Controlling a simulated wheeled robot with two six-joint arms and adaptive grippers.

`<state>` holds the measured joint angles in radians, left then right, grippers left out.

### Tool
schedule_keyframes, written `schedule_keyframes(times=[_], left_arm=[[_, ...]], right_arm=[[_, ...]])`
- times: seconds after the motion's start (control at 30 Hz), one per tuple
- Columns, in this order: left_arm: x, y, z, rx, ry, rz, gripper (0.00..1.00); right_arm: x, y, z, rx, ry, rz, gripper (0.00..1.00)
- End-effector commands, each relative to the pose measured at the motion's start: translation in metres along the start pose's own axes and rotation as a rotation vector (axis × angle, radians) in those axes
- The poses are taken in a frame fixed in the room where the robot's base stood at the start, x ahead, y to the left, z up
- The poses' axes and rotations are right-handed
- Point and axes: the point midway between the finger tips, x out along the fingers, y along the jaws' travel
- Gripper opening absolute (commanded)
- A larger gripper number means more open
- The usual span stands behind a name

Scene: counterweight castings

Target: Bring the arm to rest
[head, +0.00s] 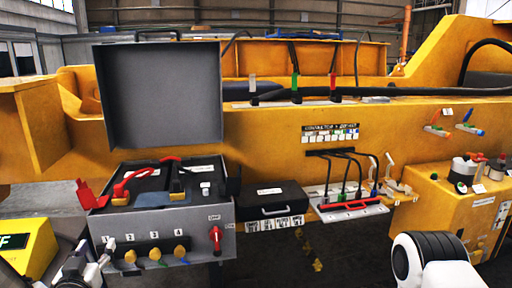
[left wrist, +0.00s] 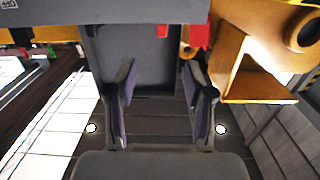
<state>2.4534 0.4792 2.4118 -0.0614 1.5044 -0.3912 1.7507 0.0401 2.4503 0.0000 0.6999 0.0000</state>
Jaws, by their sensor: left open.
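My left gripper (head: 82,262) is at the lower left of the head view, in front of the left side of the grey box (head: 222,243). In the left wrist view its two dark, purple-padded fingers (left wrist: 159,78) stand wide apart with nothing between them. The box's grey lid (head: 160,95) is up. Inside the box are black parts, a red clamp and a red cable. My right arm shows only as a white and black link at the lower right; its gripper is out of view.
A black case (head: 273,199) stands right of the box. A panel with black cables and a red bar (head: 351,205) is farther right. A yellow cabinet (head: 455,215) stands at the right, and a yellow block (head: 27,249) is at lower left. A large yellow machine frame (head: 265,135) spans behind.

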Motion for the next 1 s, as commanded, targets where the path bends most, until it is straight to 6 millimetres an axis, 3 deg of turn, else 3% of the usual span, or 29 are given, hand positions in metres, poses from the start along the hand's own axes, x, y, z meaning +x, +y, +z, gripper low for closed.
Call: schedule_keyframes(times=[0.27, 0.37, 0.53, 0.67, 0.7, 0.8, 0.9, 1.0], left_arm=[[-0.012, 0.020, 0.075, 0.096, -0.149, 0.054, 0.53], [-0.022, 0.030, 0.112, 0.139, -0.230, 0.087, 0.53], [-0.057, 0.049, 0.192, 0.203, -0.441, 0.165, 0.53], [-0.115, 0.065, 0.275, 0.242, -0.713, 0.247, 0.53], [-0.141, 0.068, 0.302, 0.248, -0.819, 0.270, 0.53], [-0.208, 0.070, 0.353, 0.249, -1.085, 0.300, 0.53], [-0.263, 0.065, 0.375, 0.218, -1.327, 0.270, 0.53], [-0.290, 0.058, 0.379, 0.156, -1.476, 0.200, 0.53]], right_arm=[[0.000, 0.000, 0.000, 0.000, 0.000, 0.000, 0.40], [0.000, 0.000, 0.000, 0.000, 0.000, 0.000, 0.40], [0.000, 0.000, 0.000, 0.000, 0.000, 0.000, 0.40], [0.000, 0.000, 0.000, 0.000, 0.000, 0.000, 0.40], [0.000, 0.000, 0.000, 0.000, 0.000, 0.000, 0.40], [0.000, 0.000, 0.000, 0.000, 0.000, 0.000, 0.40], [0.000, 0.000, 0.000, 0.000, 0.000, 0.000, 0.40], [0.000, 0.000, 0.000, 0.000, 0.000, 0.000, 0.40]])
